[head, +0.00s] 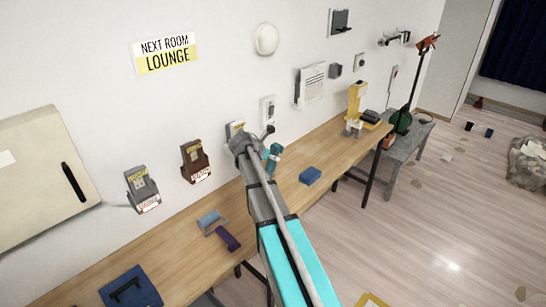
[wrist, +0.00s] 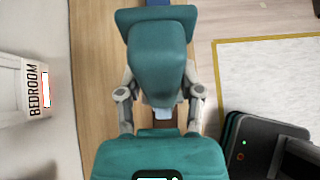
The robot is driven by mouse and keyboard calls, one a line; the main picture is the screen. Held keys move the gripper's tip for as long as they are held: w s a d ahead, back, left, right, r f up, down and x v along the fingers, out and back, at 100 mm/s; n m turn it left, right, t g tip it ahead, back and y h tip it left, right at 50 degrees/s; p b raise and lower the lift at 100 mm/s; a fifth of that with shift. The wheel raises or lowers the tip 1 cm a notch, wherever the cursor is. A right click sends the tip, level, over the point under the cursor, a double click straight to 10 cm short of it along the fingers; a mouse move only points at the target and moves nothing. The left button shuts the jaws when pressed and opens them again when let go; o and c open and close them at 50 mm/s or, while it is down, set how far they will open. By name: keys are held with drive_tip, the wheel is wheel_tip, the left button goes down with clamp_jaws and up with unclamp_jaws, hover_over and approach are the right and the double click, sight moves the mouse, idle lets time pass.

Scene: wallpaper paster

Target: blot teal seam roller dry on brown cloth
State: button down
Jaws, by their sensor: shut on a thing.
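My gripper (wrist: 159,98) has its two grey fingers closed in on a dark teal piece (wrist: 158,62), which I take for the teal seam roller. Its wide end points to the top of the wrist view and its lower end is between the fingers. In the head view, a small teal shape (head: 274,156) shows at the end of my arm, over the wooden table near the wall. A small dark brown patch (wrist: 168,124) shows below the fingers in the wrist view; I cannot tell whether it is the brown cloth. Contact with the table is hidden.
The long wooden table (head: 180,258) runs along the wall. A blue block (head: 310,175) lies right of my gripper; a purple piece (head: 228,238) and a blue tray (head: 130,287) lie left. A yellow tool (head: 355,100) stands farther right. Labelled holders, one brown (head: 195,160), hang on the wall.

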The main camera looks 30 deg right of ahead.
sight(272, 169)
drive_tip(key=shift+f, duration=0.1)
wheel_tip(272, 169, down, 6)
drive_tip(key=b, duration=0.6)
drive_tip(key=shift+f, duration=0.15)
drive_tip(key=shift+s+f+b, duration=0.15)
drive_tip(key=shift+f+b, duration=1.25)
drive_tip(key=shift+b, duration=0.25)
idle(5.2)
